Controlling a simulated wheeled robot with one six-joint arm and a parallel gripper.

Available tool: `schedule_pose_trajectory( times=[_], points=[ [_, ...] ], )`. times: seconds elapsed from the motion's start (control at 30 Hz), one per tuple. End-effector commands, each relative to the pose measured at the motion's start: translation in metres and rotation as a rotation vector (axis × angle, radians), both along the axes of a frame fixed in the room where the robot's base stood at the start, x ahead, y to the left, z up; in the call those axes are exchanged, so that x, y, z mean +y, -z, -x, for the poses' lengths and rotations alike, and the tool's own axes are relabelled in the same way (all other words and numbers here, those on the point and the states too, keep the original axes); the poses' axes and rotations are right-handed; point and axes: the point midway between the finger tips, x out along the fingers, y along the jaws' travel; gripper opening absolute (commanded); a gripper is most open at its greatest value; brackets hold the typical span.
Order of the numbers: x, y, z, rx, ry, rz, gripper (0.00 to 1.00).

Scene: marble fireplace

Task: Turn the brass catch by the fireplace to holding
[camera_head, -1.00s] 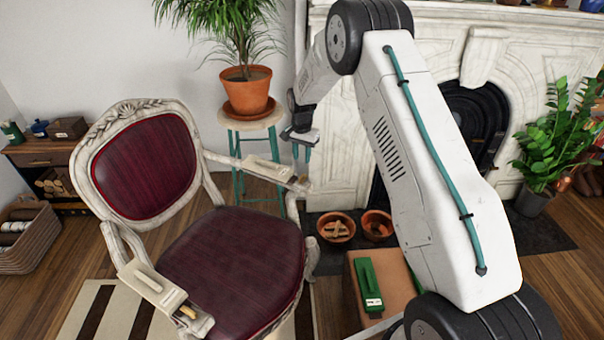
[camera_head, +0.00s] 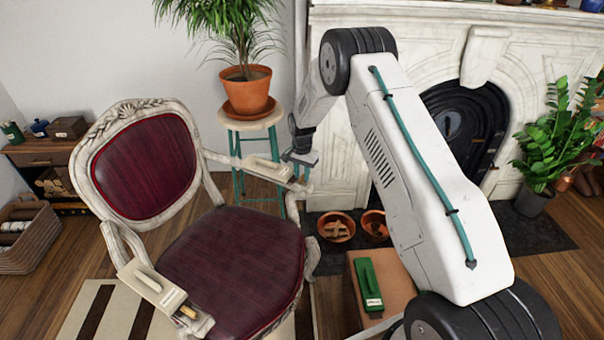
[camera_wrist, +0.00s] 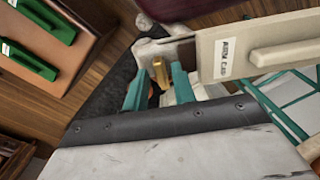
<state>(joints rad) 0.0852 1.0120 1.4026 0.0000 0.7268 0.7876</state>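A cream fixture (camera_head: 266,168) with a long raised bar and a white label lies on the chair arm nearer the fireplace. My gripper (camera_wrist: 157,90) is open, with one teal fingertip on each side of the catch. I cannot tell whether either finger touches it. In the head view my gripper (camera_head: 300,168) hangs over the end of that chair arm, and the catch is hard to make out there.
A similar cream fixture (camera_head: 160,292) with a brass catch sits on the chair's nearer arm. A green fixture (camera_head: 369,284) lies on a brown box (camera_head: 394,300). A teal stool (camera_head: 250,122) bearing a potted plant stands behind. The marble fireplace (camera_head: 340,140) is close by.

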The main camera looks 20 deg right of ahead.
Motion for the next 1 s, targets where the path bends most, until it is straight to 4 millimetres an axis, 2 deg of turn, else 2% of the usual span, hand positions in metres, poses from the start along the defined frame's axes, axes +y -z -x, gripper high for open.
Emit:
schedule_pose_trajectory(
  times=[0.03, 0.07, 0.1, 0.57, 1.0],
  points=[
    [0.0000, -0.0001, 0.0000, 0.000, 0.000, 0.000, 0.11],
    [0.0000, -0.0001, 0.0000, 0.000, 0.000, 0.000, 0.03],
    [-0.0001, -0.0001, 0.0001, 0.000, 0.000, 0.000, 0.00],
    [-0.0001, -0.0003, 0.0002, 0.001, -0.067, 0.000, 0.00],
    [-0.0002, -0.0003, 0.0005, 0.001, -0.421, 0.000, 0.00]
  ],
)
